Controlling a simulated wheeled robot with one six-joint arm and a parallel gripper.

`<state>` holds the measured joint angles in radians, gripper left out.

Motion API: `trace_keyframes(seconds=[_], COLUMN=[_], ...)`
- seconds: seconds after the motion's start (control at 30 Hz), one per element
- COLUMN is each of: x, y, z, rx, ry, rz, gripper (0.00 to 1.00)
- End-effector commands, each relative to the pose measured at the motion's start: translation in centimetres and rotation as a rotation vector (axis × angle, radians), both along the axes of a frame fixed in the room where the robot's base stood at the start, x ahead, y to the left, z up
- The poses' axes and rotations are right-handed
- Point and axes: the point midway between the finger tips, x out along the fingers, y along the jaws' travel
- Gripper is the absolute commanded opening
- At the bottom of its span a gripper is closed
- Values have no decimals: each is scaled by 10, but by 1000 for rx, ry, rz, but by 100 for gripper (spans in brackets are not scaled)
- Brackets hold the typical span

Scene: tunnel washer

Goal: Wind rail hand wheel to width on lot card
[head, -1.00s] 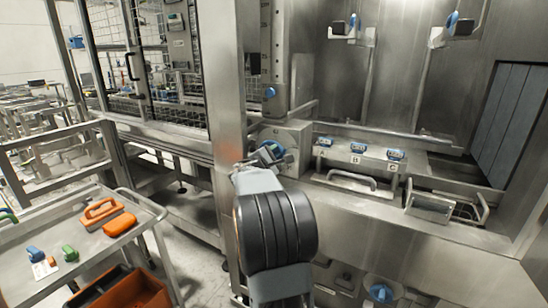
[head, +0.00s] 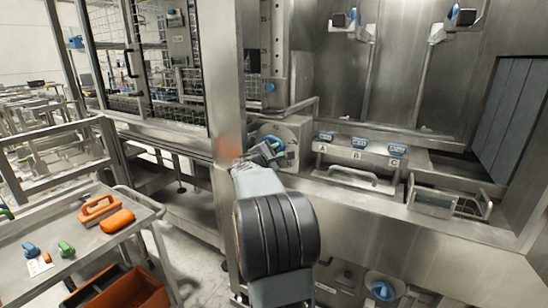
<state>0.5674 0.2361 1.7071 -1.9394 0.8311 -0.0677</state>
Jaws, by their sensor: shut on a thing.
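My gripper (head: 268,152) is at the front of a grey box just right of the steel column, shut on a small blue part there. A round grey disc (head: 288,138), apparently the hand wheel, shows behind and right of the jaws, partly hidden by them. The blue part (head: 276,143) is mostly covered by the fingers. The pale card (head: 40,266) on the cart at the lower left may be the lot card; its writing is too small to read.
The cart (head: 150,212) holds orange handled tools (head: 116,221), a blue knob (head: 30,250) and a green knob (head: 66,249). Blue-topped blocks marked A, B, C (head: 357,144) sit right of my gripper. A blue knob (head: 383,290) is low on the front panel. The steel column (head: 226,100) stands close left.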

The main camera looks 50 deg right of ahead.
Motion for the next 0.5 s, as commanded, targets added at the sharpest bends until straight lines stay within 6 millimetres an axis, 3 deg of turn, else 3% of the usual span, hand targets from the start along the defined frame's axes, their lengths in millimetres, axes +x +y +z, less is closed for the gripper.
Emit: trace_keyframes(seconds=[0.17, 0.2, 0.4, 0.5], x=[0, 0, 0, 0], y=[0, 0, 0, 0], z=[-2, -2, -1, -1], rx=[4, 4, 3, 2], ry=[5, 6, 5, 5], rz=[-2, -2, -1, -1], gripper=[0, 27, 46, 48])
